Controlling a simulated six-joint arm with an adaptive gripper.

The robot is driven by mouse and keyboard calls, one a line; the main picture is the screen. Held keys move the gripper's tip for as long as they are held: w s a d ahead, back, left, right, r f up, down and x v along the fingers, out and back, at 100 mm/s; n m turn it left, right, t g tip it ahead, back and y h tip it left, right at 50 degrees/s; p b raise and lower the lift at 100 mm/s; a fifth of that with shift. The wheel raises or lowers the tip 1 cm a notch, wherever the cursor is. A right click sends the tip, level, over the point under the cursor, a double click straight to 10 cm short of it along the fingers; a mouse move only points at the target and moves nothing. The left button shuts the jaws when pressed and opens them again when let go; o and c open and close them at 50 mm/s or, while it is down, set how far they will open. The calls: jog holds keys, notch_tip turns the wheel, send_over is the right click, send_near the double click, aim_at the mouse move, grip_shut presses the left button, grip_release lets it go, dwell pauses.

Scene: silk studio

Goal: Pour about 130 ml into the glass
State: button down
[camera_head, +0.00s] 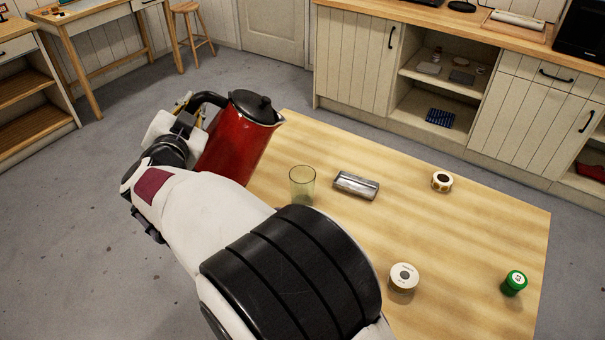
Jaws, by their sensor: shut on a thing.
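A red kettle or jug (236,139) with a black lid is held at the far left edge of the table, tilted slightly with its spout side toward the right. My gripper (193,108) is at its black handle on the left and is shut on it; the fingertips are mostly hidden. A clear, greenish glass (302,184) stands upright on the table to the right of the kettle, apart from it. No stream of liquid shows, and the level in the glass cannot be made out.
My arm hides the table's near left part. Cabinets (355,60) stand behind.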

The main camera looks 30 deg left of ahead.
aim_at(259, 104)
jog(key=shift+w+d+r+m, duration=0.9)
jog(key=shift+w+d+m, duration=0.1)
jog(key=shift+w+d, duration=0.05)
jog(key=shift+w+d+r+m+g, duration=0.3)
jog(key=shift+w+d+r+m, duration=0.4)
jog(key=shift+r+m, duration=0.2)
jog(key=shift+w+d+r+m+g+y, duration=0.25)
jog(key=shift+w+d+m+g+y, duration=0.05)
jog(key=shift+w+d+m, duration=0.55)
jog(key=shift+w+d+f+m, duration=0.55)
jog(key=shift+w+d+m, duration=0.1)
jog(key=shift+w+d, duration=0.15)
jog(key=shift+m+g+y, duration=0.3)
jog(key=shift+m, duration=0.4)
jog(key=shift+w+d+f, duration=0.4)
jog(key=shift+w+d, duration=0.35)
jog(key=shift+w+d+f, duration=0.35)
jog(key=shift+w+d, duration=0.35)
jog(key=shift+w, duration=0.05)
jog(key=shift+w+d+f+m, duration=0.3)
jog(key=shift+w+d+f, duration=0.1)
jog(key=shift+f, duration=0.05)
jog(key=shift+s+a+f+p, duration=0.1)
jog(key=shift+s+a+p, duration=0.1)
jog(key=shift+p, duration=0.1)
jog(key=shift+s+a, duration=0.15)
jog(key=shift+f, duration=0.1)
